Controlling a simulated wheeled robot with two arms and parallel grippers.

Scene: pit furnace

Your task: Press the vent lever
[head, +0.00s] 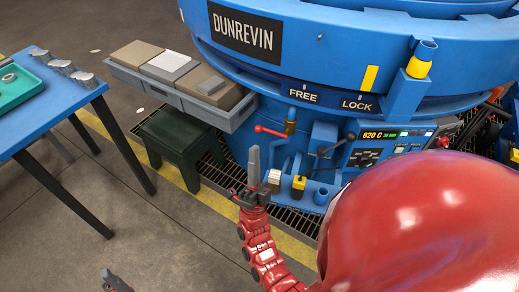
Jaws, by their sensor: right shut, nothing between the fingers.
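A lever with a red handle (270,131) sticks out to the left from a brass fitting on the blue furnace (320,40). A dark lever with a black knob (336,146) stands to its right, beside the control panel. No label tells me which one is the vent lever. My right gripper (254,160) points upward, shut and empty, just below the red handle in the picture.
The control panel (385,142) reads 820 C. Small white and yellow-topped blocks (299,184) sit low on the furnace's front. A grey tray of bricks (218,115) and a green stool (180,145) stand left. A blue table (50,105) is far left, with open floor between.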

